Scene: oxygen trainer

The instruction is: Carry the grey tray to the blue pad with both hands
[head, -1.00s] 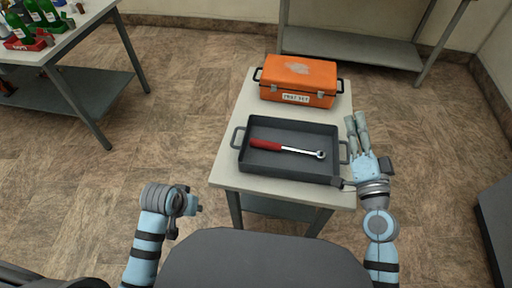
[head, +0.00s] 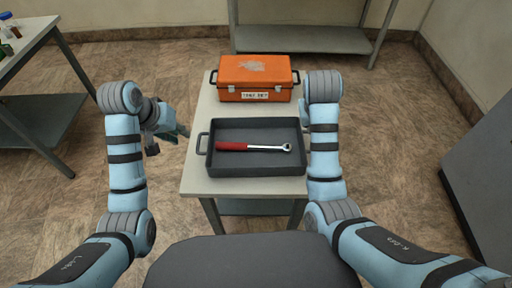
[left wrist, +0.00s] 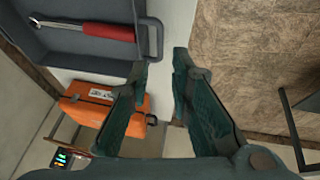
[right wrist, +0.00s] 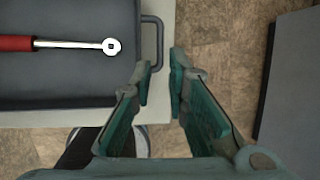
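The grey tray (head: 255,171) sits on the pale table, with a red-handled ratchet wrench (head: 252,147) lying in it. Its left handle (head: 202,143) shows in the head view; my right arm hides the right one. My left gripper (head: 184,131) is left of the tray, apart from it. In the left wrist view it is open (left wrist: 160,62), with a tray handle (left wrist: 153,38) just beyond its fingertips. My right gripper is hidden in the head view. In the right wrist view it is open (right wrist: 160,62), with the other handle (right wrist: 155,40) just beyond its fingertips. No blue pad shows.
An orange toolbox (head: 255,79) stands behind the tray on the same table (head: 195,178). A side table (head: 40,120) with bottles is at far left. A grey shelf (head: 300,40) stands at the back wall, and a dark grey block (head: 485,160) at right.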

